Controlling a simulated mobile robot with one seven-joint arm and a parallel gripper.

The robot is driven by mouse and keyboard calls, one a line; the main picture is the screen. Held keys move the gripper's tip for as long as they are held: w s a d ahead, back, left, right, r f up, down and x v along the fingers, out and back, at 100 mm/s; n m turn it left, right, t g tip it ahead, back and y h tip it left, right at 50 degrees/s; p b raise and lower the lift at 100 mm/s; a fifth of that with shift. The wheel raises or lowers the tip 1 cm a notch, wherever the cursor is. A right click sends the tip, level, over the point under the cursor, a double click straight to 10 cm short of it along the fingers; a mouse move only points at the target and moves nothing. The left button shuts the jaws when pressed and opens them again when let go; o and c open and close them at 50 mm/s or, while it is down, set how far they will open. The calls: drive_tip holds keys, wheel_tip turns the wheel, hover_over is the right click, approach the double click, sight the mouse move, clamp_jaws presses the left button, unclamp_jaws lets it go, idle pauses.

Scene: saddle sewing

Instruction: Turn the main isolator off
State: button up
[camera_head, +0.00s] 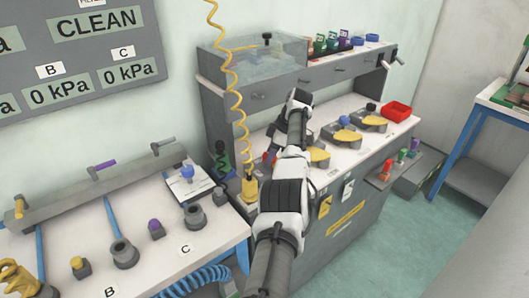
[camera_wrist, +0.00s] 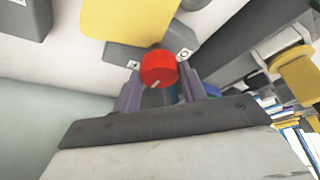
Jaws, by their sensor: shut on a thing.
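A red knob (camera_wrist: 158,66) with a short white mark, the isolator's handle, shows in the wrist view. It sits in front of a grey housing with a yellow plate (camera_wrist: 130,20). My gripper (camera_wrist: 160,80) has its purple-grey fingers on both sides of the knob and is shut on it. The white mark is at the knob's lower edge in that view. A small white label (camera_wrist: 185,54) with a ring-like mark is at the knob's right; another label (camera_wrist: 133,65), too small to read surely, is at its left. In the head view my arm hides the gripper's fingertips and most of the knob.
In the head view, a workbench (camera_head: 345,150) holds yellow-and-grey fixtures and a red tray (camera_head: 396,111). A yellow coiled hose (camera_head: 237,100) hangs left of my arm. A white table (camera_head: 150,255) with fittings stands at the left. Floor is clear at the right.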

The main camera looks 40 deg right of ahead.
drive_tip(key=shift+r, duration=0.1)
idle(0.4)
drive_tip(key=o, duration=1.4)
